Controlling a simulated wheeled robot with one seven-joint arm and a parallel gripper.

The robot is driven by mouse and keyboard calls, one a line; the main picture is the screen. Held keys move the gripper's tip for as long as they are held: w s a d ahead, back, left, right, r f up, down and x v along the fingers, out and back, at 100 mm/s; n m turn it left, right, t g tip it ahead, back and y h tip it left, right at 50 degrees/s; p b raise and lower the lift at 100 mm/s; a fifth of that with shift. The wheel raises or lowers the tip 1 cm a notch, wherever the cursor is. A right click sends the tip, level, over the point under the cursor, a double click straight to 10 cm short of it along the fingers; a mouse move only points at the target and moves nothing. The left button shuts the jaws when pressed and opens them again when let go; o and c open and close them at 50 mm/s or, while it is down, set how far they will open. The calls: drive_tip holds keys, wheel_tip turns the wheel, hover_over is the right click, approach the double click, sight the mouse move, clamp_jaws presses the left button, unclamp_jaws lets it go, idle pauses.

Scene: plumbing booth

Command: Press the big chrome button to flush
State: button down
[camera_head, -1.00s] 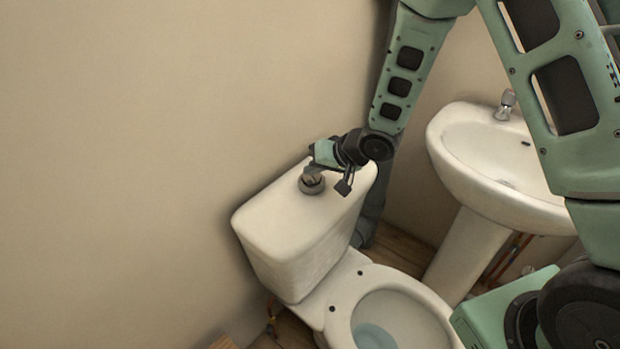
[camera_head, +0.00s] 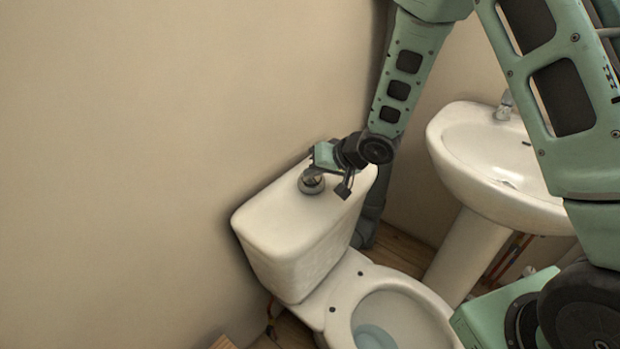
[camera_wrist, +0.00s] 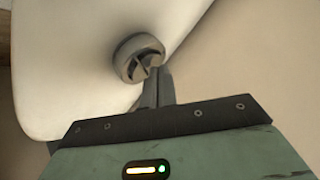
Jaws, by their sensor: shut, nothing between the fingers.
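The big chrome button (camera_head: 311,181) is a round, ringed metal button on top of the white toilet cistern (camera_head: 290,225). It also shows in the wrist view (camera_wrist: 138,59), above the middle of the picture. My gripper (camera_head: 318,172) is over the button in the head view and partly covers it. In the wrist view my gripper (camera_wrist: 158,70) is shut and empty, with its fingertips at the button's lower right edge. I cannot tell whether the tips touch the button or whether it is pushed down.
The toilet bowl (camera_head: 428,318) is open in front of the cistern. A white pedestal sink (camera_head: 475,180) with a chrome tap (camera_head: 504,105) stands to the right. A bare beige wall (camera_head: 150,130) runs close behind the cistern on the left.

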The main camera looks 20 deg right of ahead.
sight(313, 180)
drive_tip(key=shift+f, duration=0.25)
drive_tip(key=shift+r, duration=0.1)
drive_tip(key=shift+r+p, duration=0.85)
drive_tip(key=shift+p, duration=0.05)
wheel_tip(313, 180, up, 5)
drive_tip(key=p, duration=0.5)
idle(0.8)
